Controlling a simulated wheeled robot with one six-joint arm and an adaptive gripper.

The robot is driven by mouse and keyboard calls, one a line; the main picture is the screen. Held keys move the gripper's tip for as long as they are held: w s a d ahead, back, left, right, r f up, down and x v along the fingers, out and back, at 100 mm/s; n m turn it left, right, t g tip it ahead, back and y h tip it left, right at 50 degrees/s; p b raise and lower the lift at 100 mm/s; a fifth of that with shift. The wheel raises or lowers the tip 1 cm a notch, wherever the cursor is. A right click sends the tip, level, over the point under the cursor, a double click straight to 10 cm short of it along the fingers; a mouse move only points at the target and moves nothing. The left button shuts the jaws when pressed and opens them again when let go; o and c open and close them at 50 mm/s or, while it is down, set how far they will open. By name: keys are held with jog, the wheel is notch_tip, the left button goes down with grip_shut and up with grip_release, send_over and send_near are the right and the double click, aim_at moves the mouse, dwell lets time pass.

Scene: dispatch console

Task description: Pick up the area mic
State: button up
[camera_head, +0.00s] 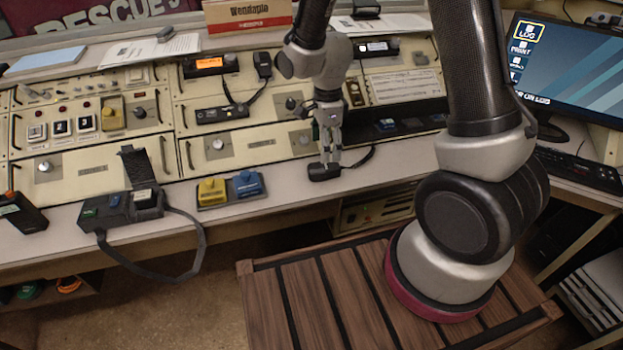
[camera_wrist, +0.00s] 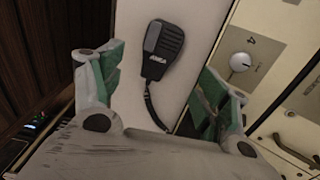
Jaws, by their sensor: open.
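The area mic (camera_wrist: 162,50) is a black hand microphone with a grey side button and a small white label, and a coiled cord. It lies on the light desk ledge. In the head view the black mic (camera_head: 324,171) sits right under my gripper (camera_head: 328,155), its cord running right. In the wrist view my gripper (camera_wrist: 165,95) has its two green-padded fingers apart, one on each side of the mic's lower part and cord. Nothing is between the pads that I can see held. Whether a finger touches the mic is not clear.
A blue box (camera_head: 248,184) and a yellow box (camera_head: 212,191) stand left of my gripper on the ledge. A black device with a looped cable (camera_head: 128,207) is farther left. The console's panel face (camera_head: 90,160) rises behind the ledge. A monitor (camera_head: 570,75) stands at right.

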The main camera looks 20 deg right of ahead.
aim_at(323, 167)
jog(key=shift+a+f+m, duration=0.1)
jog(key=shift+f+m, duration=0.05)
jog(key=shift+m, duration=0.15)
jog(key=f, duration=0.7)
jog(key=shift+s+a+f, duration=0.1)
jog(key=shift+a+f, duration=0.1)
jog(key=shift+f, duration=0.05)
jog(key=c, duration=1.2)
